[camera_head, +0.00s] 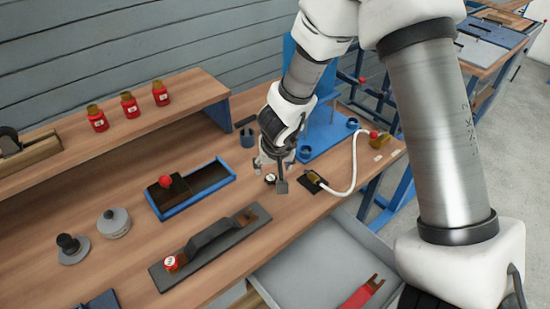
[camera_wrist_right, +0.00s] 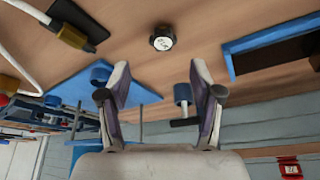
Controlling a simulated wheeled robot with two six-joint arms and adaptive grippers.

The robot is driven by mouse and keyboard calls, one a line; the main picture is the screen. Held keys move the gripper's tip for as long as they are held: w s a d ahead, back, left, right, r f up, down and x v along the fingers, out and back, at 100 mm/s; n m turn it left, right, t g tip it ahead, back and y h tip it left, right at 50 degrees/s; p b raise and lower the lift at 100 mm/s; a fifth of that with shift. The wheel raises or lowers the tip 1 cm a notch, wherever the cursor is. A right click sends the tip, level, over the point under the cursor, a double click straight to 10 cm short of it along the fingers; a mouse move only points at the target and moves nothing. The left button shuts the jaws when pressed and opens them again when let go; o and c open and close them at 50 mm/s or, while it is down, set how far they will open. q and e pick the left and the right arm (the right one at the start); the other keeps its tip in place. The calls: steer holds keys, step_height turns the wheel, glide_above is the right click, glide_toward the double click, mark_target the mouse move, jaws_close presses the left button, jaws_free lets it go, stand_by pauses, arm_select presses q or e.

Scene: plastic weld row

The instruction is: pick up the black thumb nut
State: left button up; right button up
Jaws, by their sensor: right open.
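The black thumb nut (camera_head: 270,179) appears as a small round black piece with a white marked top. It stands on the wooden bench, just below my right gripper (camera_head: 275,168) in the head view. In the right wrist view the nut (camera_wrist_right: 162,38) stands upright and clear, beyond the fingertips and centred between them. My right gripper (camera_wrist_right: 160,75) is open and empty, with its fingers apart and not touching the nut. My left gripper is not in view.
A blue-edged tray (camera_head: 205,187) lies left of the nut. A black pad with a brass piece and white hose (camera_head: 340,190) lies right. A blue stand (camera_head: 325,130) is behind. A long dark handled block (camera_head: 210,245) lies in front, beside an open grey drawer (camera_head: 310,265).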

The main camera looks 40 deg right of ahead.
mark_target(271, 180)
steer(key=shift+s+a+f+b, duration=0.15)
steer(key=shift+a+f+b, duration=0.15)
steer(key=shift+f+b, duration=0.25)
steer(key=shift+s+a+f+b, duration=0.1)
steer(key=shift+a+f+b, duration=0.15)
steer(key=shift+f+b, duration=0.25)
steer(key=x, duration=0.1)
steer(key=b+x, duration=0.1)
steer(key=x, duration=0.1)
steer(key=b+x, duration=0.1)
steer(key=x, duration=0.1)
steer(key=shift+w+d, duration=0.2)
steer(key=shift+d, duration=0.2)
steer(key=shift+a+r, duration=0.15)
steer(key=shift+r, duration=0.15)
steer(key=shift+s+a+r, duration=0.1)
steer(key=shift+s, duration=0.05)
steer(key=c, duration=0.3)
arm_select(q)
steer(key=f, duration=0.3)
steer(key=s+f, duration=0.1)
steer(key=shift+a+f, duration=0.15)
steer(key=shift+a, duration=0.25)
arm_select(e)
steer(key=c, duration=0.7)
